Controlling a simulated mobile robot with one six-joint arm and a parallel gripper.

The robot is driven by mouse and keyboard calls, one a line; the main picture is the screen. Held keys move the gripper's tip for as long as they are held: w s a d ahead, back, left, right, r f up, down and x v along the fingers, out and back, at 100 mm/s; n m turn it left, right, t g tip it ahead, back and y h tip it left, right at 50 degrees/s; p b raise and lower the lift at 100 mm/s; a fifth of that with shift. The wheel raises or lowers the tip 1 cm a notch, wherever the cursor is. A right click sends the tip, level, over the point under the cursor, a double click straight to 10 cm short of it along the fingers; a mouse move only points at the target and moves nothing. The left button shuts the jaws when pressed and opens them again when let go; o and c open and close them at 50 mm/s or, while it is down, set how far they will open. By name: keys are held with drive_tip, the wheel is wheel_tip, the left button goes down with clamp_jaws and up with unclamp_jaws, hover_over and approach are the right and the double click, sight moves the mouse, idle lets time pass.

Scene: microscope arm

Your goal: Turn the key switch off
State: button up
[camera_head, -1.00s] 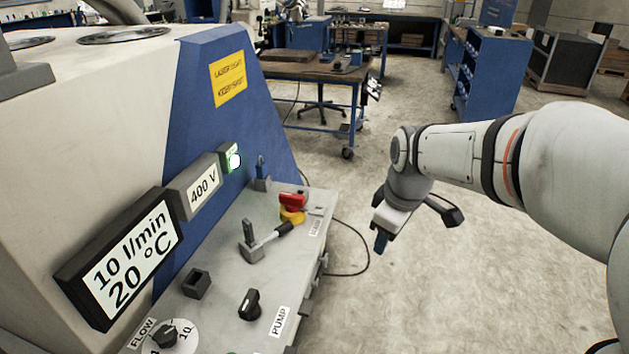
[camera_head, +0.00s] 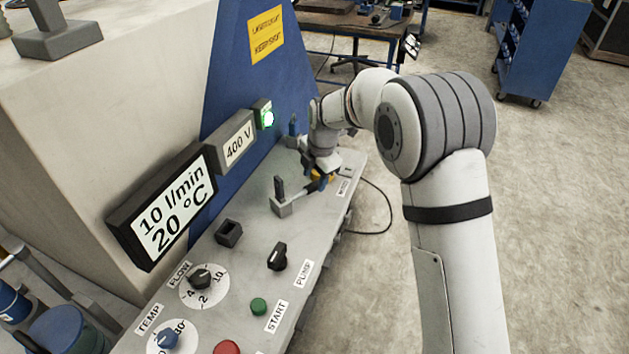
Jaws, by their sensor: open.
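A yellow part of the red-and-yellow switch (camera_head: 321,181) shows between and behind the fingertips; my gripper hides the rest. I cannot tell whether the fingers touch it. A small upright blue piece (camera_head: 293,125) stands on a grey base just left of my gripper. No control is clearly readable as the key switch.
A grey lever switch (camera_head: 280,195) stands close in front of my gripper. The black PUMP switch (camera_head: 277,256), FLOW dial (camera_head: 200,279) and green START button (camera_head: 258,306) are nearer. A lit green lamp (camera_head: 267,117) is on the blue wall.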

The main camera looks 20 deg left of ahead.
sight(314, 184)
drive_tip(key=shift+w+a+f, duration=0.1)
drive_tip(key=shift+a+f, duration=0.05)
drive_tip(key=shift+f, duration=0.6)
drive_tip(key=shift+w+a+f, duration=0.1)
drive_tip(key=shift+f, duration=0.65)
drive_tip(key=shift+c, duration=0.4)
clamp_jaws()
